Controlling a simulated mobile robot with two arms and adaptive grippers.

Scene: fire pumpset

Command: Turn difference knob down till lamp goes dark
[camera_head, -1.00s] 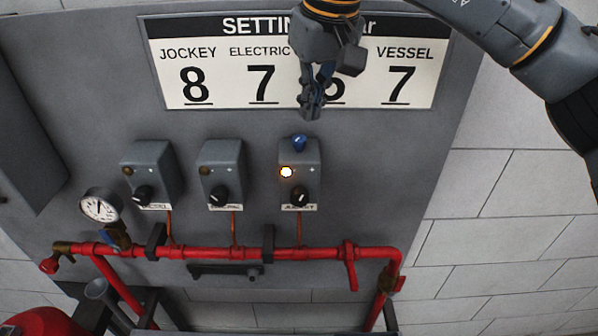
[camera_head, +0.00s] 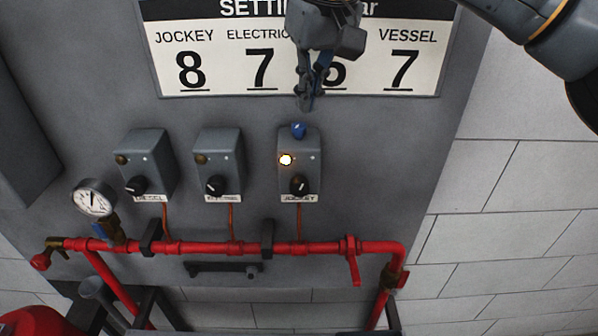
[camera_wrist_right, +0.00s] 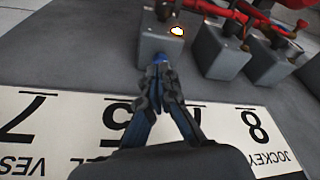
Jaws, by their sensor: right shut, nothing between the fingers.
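The right-hand pressure switch box (camera_head: 312,145), labelled JOCKEY, carries a blue knob (camera_head: 298,130) on its top. My right gripper (camera_head: 305,104) is shut and empty, pointing down just above the blue knob. In the right wrist view the fingertips (camera_wrist_right: 160,72) overlap the lower edge of the blue knob (camera_wrist_right: 160,58); I cannot tell whether they touch. The lit lamp (camera_wrist_right: 177,31) shows beyond. My left gripper is not in view.
Two similar boxes, DIESEL (camera_head: 152,155) and a middle one (camera_head: 225,155), have dark lamps. A settings sign (camera_head: 220,85) is behind my right arm. A pressure gauge (camera_head: 95,199) and a red pipe (camera_head: 205,248) run below. The wall right of the panel is clear.

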